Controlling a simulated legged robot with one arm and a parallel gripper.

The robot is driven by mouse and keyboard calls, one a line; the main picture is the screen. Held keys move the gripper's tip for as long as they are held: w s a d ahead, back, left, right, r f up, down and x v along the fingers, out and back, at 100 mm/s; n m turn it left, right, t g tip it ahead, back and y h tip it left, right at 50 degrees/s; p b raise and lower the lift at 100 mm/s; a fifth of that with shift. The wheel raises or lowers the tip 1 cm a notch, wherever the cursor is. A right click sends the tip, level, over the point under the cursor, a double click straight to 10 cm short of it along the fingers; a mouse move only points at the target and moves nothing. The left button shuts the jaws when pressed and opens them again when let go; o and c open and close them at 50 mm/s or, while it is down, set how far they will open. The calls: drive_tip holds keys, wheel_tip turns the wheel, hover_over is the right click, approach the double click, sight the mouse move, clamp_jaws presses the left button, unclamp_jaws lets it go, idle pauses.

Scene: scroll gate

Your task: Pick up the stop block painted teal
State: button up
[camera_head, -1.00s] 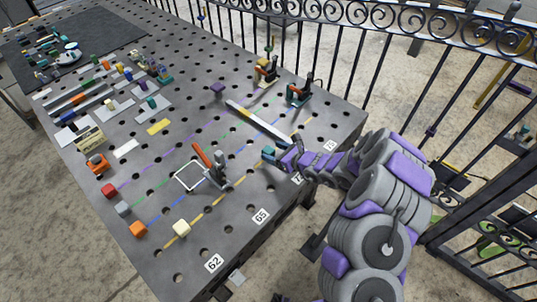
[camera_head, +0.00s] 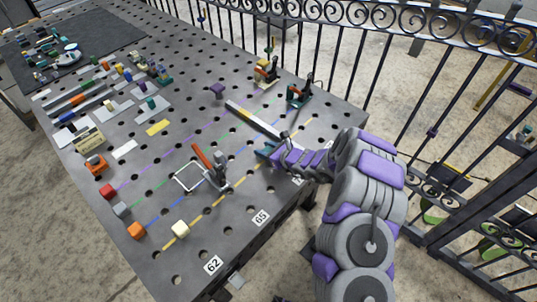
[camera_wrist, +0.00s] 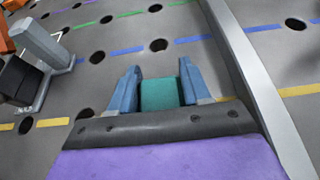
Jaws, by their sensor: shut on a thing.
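The teal stop block (camera_wrist: 161,94) sits between the two blue fingers of my gripper (camera_wrist: 160,72) in the wrist view, and the fingers are shut on it. Its lower end is hidden behind the dark gripper body. In the head view my gripper (camera_head: 265,151) is low over the near right part of the perforated table (camera_head: 225,240), beside the yellow line. The block is too small there to tell apart from the fingers. I cannot tell whether it still touches the table.
A long metal bar (camera_head: 255,121) lies close to my gripper; it also shows just right of the fingers in the wrist view (camera_wrist: 255,75). A red-handled clamp (camera_head: 212,170) stands to the left. Red, grey, orange and cream blocks sit along the left. An iron fence (camera_head: 400,65) stands behind.

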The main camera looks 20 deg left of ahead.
drive_tip(key=c, duration=0.6)
drive_tip(key=shift+c, duration=0.2)
